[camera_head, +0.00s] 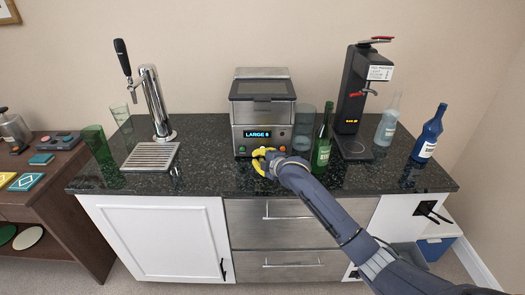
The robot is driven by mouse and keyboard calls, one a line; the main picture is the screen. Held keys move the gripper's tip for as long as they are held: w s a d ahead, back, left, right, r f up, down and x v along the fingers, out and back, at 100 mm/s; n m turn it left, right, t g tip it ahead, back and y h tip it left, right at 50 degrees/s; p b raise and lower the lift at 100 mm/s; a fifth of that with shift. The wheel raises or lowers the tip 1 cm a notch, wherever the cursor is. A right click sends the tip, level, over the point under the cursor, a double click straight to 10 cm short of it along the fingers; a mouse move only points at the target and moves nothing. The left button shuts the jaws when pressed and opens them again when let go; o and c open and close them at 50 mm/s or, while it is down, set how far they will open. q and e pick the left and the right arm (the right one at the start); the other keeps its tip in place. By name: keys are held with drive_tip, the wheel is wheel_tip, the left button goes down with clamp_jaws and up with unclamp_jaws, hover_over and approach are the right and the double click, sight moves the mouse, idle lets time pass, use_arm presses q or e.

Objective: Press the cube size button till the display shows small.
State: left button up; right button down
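The ice machine (263,90) stands on the dark counter, silver with a dark lid. Its display (257,134) shows LARGE and a character after it that I read as 8. Small buttons sit low on its front: one (242,149) at the left and one (282,148) at the right. My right gripper (261,162), with yellow fingers, is just in front of the machine's lower front, below the display. It hides part of the lower panel. I cannot tell whether it touches a button or how far its fingers are apart. My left gripper is out of view.
A green bottle (322,150) stands right beside my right arm, with a clear glass (303,125) behind it. A coffee maker (360,95), clear bottle (388,122) and blue bottle (429,135) stand farther right. A beer tap (155,105) stands at the left.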

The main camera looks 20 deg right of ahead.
drive_tip(key=shift+w+d, duration=0.25)
drive_tip(key=shift+w, duration=0.55)
idle(1.2)
drive_tip(key=shift+s, duration=0.1)
idle(0.3)
drive_tip(key=shift+s+a, duration=0.25)
drive_tip(key=shift+s, duration=0.45)
drive_tip(key=shift+s+a, duration=0.25)
drive_tip(key=shift+s, duration=0.55)
drive_tip(key=shift+s+a, duration=0.2)
drive_tip(key=shift+s, duration=0.6)
drive_tip(key=shift+s+a, duration=0.25)
drive_tip(key=shift+s, duration=0.55)
